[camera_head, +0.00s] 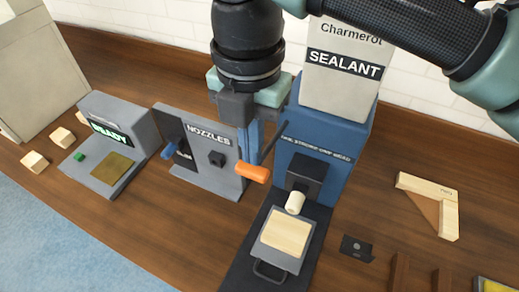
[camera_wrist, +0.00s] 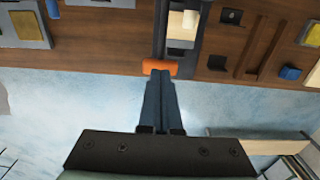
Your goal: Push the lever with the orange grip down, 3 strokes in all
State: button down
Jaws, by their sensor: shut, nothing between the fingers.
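The lever's orange grip (camera_head: 253,172) sticks out to the left of the blue sealant machine (camera_head: 322,140) on a thin dark rod. It also shows in the wrist view (camera_wrist: 160,67), just beyond my fingertips. My gripper (camera_head: 253,158) points down with its fingers together and empty, its tips right above the orange grip. In the wrist view the closed fingers (camera_wrist: 158,78) end at the grip's edge. I cannot tell whether they touch it. A pale nozzle (camera_head: 295,202) sits under the machine's dark head, above a light wooden block (camera_head: 287,232) on a tray.
A grey NOZZLES stand (camera_head: 218,178) is close to the left of the grip. A READY console (camera_head: 105,150) and wooden cubes (camera_head: 62,137) lie farther left. On the right are a wooden corner piece (camera_head: 440,205) and a dark plate (camera_head: 356,248). Table front left of the machine is clear.

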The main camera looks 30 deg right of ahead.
aim_at(252, 168)
dwell(0.4)
jog(key=shift+f+b, duration=1.75)
jog(key=shift+f, duration=1.5)
jog(key=shift+r, duration=0.15)
notch_tip(252, 168, up, 6)
jog(key=p, duration=0.6)
jog(key=shift+r+p, duration=0.2)
jog(key=shift+p, duration=0.15)
jog(key=shift+f, duration=0.15)
